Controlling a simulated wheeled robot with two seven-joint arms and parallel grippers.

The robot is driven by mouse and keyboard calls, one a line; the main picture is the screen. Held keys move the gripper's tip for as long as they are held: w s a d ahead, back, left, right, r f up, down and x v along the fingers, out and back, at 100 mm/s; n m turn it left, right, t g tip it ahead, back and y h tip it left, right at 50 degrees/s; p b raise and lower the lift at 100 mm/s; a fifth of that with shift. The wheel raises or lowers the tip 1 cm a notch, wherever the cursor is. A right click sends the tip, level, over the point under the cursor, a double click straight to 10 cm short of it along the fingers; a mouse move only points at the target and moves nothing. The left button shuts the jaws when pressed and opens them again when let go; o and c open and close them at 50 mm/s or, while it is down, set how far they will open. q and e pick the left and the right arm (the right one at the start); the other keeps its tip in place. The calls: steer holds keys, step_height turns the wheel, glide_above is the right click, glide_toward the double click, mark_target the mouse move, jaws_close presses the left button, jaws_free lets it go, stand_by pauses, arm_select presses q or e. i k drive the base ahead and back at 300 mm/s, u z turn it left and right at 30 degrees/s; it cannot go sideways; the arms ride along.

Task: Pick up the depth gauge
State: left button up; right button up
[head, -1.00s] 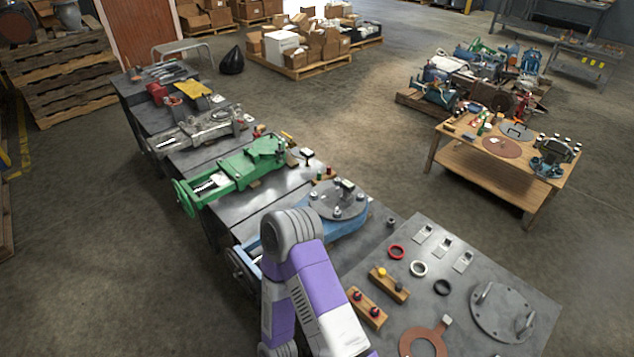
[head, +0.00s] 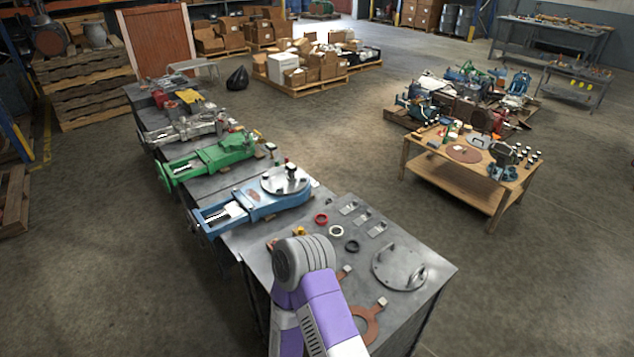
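I cannot make out a depth gauge for certain among the small items on the benches. Neither gripper shows in the head view. Only a purple and white arm link of mine with a grey joint rises from the bottom edge, in front of the near steel bench (head: 425,262). On that bench lie a red ring (head: 321,219), a white ring (head: 336,231), a black ring (head: 352,246), several small metal plates (head: 362,215), a round metal cover (head: 398,267) with handles and a copper-coloured gasket (head: 366,324). My arm hides part of this bench.
A blue vise-like valve (head: 252,205), a green one (head: 205,158) and a grey one (head: 188,129) stand along the bench row. A wooden table (head: 455,181) with parts stands at right, before a loaded pallet. Open concrete floor (head: 330,150) lies between.

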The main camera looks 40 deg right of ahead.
mark_target(291, 168)
steer(key=k, duration=0.55)
steer(key=z, duration=2.95)
steer(key=i, duration=4.35)
steer(key=u, duration=3.1)
steer(key=i, duration=1.45)
